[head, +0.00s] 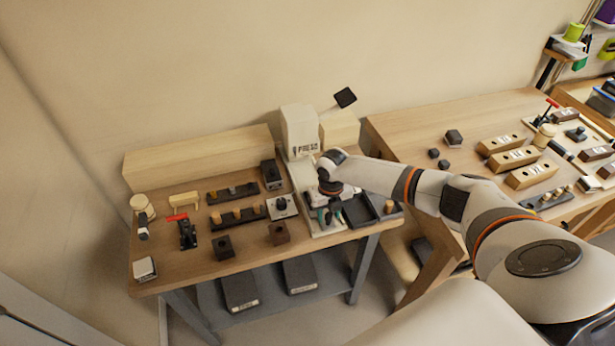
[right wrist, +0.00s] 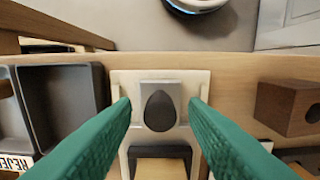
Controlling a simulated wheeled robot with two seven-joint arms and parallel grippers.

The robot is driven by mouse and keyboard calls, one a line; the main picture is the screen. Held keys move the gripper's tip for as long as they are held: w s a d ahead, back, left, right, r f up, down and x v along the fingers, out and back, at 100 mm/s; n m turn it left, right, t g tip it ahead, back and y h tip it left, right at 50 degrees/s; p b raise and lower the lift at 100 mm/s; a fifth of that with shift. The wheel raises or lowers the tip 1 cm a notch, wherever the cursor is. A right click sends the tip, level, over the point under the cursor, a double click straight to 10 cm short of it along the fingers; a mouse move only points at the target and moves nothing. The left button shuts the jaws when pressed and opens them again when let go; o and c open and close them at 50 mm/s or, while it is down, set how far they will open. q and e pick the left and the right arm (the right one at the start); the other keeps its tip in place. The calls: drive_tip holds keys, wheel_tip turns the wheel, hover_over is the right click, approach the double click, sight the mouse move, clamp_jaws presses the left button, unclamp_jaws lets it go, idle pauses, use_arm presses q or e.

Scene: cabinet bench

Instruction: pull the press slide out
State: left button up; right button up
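The white press (head: 299,132), with lettering on its front, stands at the back of the left bench. Its pale slide base (head: 329,231) runs toward the front edge, partly hidden by my right arm. In the right wrist view, a dark rounded knob (right wrist: 160,110) on a grey block sits on the pale slide base (right wrist: 119,84). My right gripper (right wrist: 160,108) has green fingers, open, one on each side of the knob with gaps between. It also shows in the head view (head: 328,216), low over the slide. My left gripper is not in view.
A dark divided tray (right wrist: 52,108) with a reject label is beside the slide; it also shows in the head view (head: 359,211). A brown block (head: 279,233) with a hole stands on the other side. Several fixtures crowd the bench left of the press.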

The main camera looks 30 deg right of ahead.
drive_tip(key=shift+r, duration=0.1)
drive_tip(key=shift+r+p, duration=2.95)
drive_tip(key=shift+r, duration=0.5)
